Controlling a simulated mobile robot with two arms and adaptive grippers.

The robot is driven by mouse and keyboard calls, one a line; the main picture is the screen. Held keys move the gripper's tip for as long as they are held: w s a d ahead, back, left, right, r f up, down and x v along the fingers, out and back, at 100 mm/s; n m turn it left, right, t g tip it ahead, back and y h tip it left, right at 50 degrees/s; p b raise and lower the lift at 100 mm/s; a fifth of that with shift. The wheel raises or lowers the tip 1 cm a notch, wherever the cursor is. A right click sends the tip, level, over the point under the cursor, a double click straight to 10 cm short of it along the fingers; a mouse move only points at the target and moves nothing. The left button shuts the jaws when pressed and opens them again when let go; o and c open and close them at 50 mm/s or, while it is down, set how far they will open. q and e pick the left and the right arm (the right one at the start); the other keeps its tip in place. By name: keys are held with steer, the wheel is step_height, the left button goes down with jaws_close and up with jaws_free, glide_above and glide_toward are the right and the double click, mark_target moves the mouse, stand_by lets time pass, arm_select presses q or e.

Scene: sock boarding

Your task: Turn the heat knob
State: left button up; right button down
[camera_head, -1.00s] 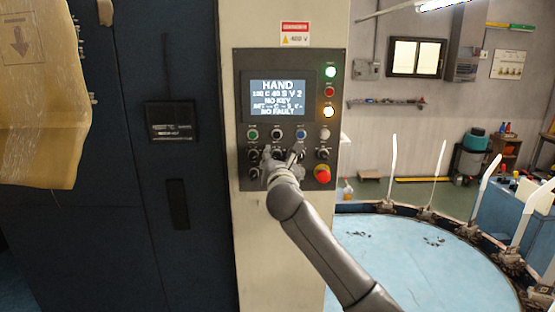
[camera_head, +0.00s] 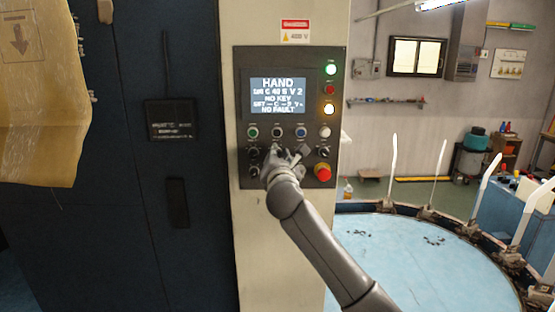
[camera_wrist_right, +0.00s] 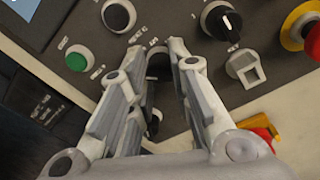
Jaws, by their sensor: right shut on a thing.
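My right gripper (camera_head: 285,155) is at the lower middle of the control panel (camera_head: 245,98). In the right wrist view, its fingers (camera_wrist_right: 157,50) are closed around a dark knob (camera_wrist_right: 158,66), which is partly hidden between them. The small labels are too blurred to confirm that this is the heat knob. Another black selector knob (camera_wrist_right: 222,20) with a white pointer line is apart from the fingers at the right. The panel's screen (camera_head: 277,93) reads HAND, NO KEY and NO FAULT. My left gripper is not in view.
A red emergency button (camera_head: 322,173) with a yellow base is close to the right of my gripper. A row of push buttons, including a green one (camera_wrist_right: 78,61), sits above. A round blue table (camera_head: 420,265) with upright white boards is at the lower right.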

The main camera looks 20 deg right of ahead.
steer(key=shift+f+m+h+b, duration=0.15)
steer(key=shift+m+b, duration=1.1)
steer(key=shift+m, duration=2.1)
steer(key=shift+f+m+h+b, duration=0.15)
steer(key=shift+m+b, duration=1.1)
steer(key=shift+m, duration=2.1)
steer(key=c, duration=1.3)
jaws_free()
steer(key=shift+r, duration=0.15)
steer(key=shift+s+a, duration=0.1)
steer(key=shift+s, duration=0.05)
steer(key=v, duration=1.1)
steer(key=shift+s+a, duration=0.1)
steer(key=shift+s, duration=0.25)
